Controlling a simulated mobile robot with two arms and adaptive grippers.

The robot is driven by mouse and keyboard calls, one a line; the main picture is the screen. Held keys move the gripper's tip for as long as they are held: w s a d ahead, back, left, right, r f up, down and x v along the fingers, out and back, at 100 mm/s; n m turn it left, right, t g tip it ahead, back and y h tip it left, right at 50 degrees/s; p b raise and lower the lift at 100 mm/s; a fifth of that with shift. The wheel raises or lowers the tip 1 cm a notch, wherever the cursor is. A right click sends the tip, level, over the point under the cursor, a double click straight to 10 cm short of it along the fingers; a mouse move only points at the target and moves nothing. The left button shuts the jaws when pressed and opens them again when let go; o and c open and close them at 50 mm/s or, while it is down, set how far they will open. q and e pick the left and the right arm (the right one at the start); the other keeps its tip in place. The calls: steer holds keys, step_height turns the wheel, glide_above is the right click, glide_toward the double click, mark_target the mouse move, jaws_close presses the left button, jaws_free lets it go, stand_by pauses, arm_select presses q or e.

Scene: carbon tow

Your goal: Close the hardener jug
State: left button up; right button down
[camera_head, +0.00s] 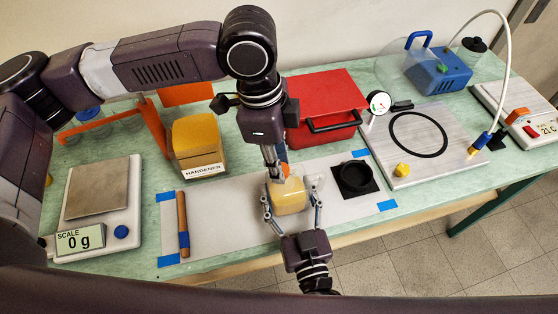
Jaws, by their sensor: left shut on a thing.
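An amber block-shaped container (196,135) stands at the back left with a white HARDENER label (203,170) at its front foot. A smaller pale yellow jug (290,198) stands on the grey mat in the middle. My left gripper (274,170) points down over this jug from above, shut on a small orange piece (285,170) that looks like its cap. Whether the cap touches the jug's mouth I cannot tell. My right gripper (292,212) comes from the front edge, with one finger on each side of the jug. Whether its fingers press on the jug is unclear.
A scale (97,200) reading 0 g stands left, and a wooden stick (183,222) lies on the mat. A translucent cup (315,184) and a black ring (354,174) are right of the jug. Behind are a red toolbox (325,95) and a metal plate (432,165).

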arm_select(q)
steer(key=m, duration=0.3)
steer(key=m+g, duration=0.1)
steer(key=m, duration=0.3)
steer(key=shift+w+d+m, duration=0.1)
steer(key=shift+w+m, duration=0.1)
steer(key=shift+m, duration=0.1)
steer(key=m+y, duration=0.1)
steer(key=m, duration=0.3)
steer(key=shift+m, duration=0.4)
steer(key=m, duration=0.3)
steer(key=shift+d, duration=0.1)
steer(key=m+y, duration=0.1)
steer(key=m, duration=0.6)
steer(key=shift+d, duration=0.1)
steer(key=m, duration=0.3)
steer(key=shift+m+y, duration=0.3)
steer(key=shift+y, duration=0.1)
steer(key=m, duration=0.4)
steer(key=shift+s+d+m+t, duration=0.1)
steer(key=shift+m+t, duration=0.3)
steer(key=o, duration=0.7)
